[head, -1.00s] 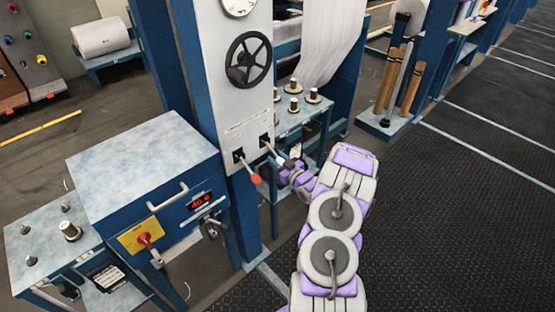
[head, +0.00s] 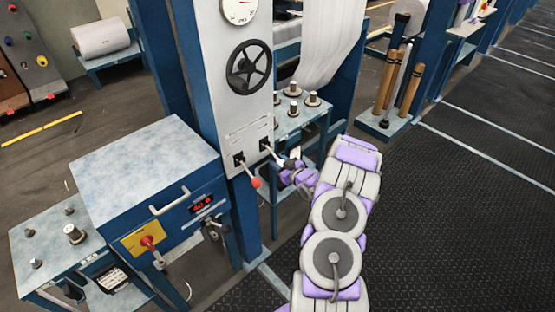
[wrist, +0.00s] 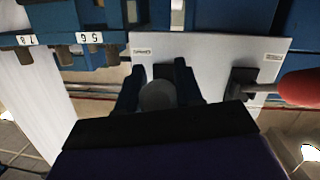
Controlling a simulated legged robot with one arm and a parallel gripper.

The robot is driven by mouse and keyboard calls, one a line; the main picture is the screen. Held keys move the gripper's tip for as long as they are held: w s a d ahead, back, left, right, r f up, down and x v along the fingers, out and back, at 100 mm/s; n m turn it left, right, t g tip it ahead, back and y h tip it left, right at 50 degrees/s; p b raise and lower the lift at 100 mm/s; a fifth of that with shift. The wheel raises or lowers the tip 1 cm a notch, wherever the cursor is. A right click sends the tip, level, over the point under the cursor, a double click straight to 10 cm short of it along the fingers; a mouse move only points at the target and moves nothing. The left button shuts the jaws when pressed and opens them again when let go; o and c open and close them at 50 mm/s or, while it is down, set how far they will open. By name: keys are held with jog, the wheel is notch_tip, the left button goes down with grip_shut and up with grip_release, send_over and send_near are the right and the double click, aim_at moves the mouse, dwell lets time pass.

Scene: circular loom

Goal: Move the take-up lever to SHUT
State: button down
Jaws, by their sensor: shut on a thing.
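A pale control panel (head: 248,130) on a blue post carries two levers side by side. The left lever has a red knob (head: 256,183) and slants down to the right; its red knob also shows large at the right of the wrist view (wrist: 300,88). The right lever (head: 271,151) slants down to the right, to my gripper (head: 287,164). In the wrist view, my gripper's dark fingers (wrist: 157,88) stand either side of this lever's grey round knob (wrist: 157,97) and are shut on it. The small panel labels are too small to read.
A black handwheel (head: 249,67) and a dial (head: 239,9) sit above the levers. A blue cabinet (head: 145,165) with a red switch stands at left. A small table with metal posts (head: 293,107) is behind my gripper. Dark floor (head: 460,190) is free at right.

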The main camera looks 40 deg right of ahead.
jog(key=r+g+p, duration=0.1)
jog(key=p, duration=0.1)
jog(key=r+g+p, duration=0.1)
jog(key=p, duration=0.1)
jog(key=r+g+p, duration=0.1)
jog(key=r+p, duration=0.1)
jog(key=shift+s+d+g, duration=0.1)
jog(key=shift+s+g, duration=0.25)
jog(key=shift+g, duration=0.05)
notch_tip(320, 180, up, 2)
jog(key=g+p, duration=0.1)
jog(key=p, duration=0.3)
jog(key=g+p, duration=0.2)
jog(key=p, duration=0.2)
jog(key=shift+r+n, duration=0.25)
jog(key=shift+n, duration=0.05)
jog(key=shift+w+r+p, duration=0.15)
jog(key=shift+r+p, duration=0.05)
jog(key=shift+p, duration=0.85)
jog(key=shift+w+r+p, duration=0.3)
jog(key=shift+r+p, duration=0.15)
jog(key=shift+p, duration=0.5)
jog(key=c, duration=0.8)
grip_release()
jog(key=shift+f, duration=0.15)
jog(key=shift+s, duration=0.1)
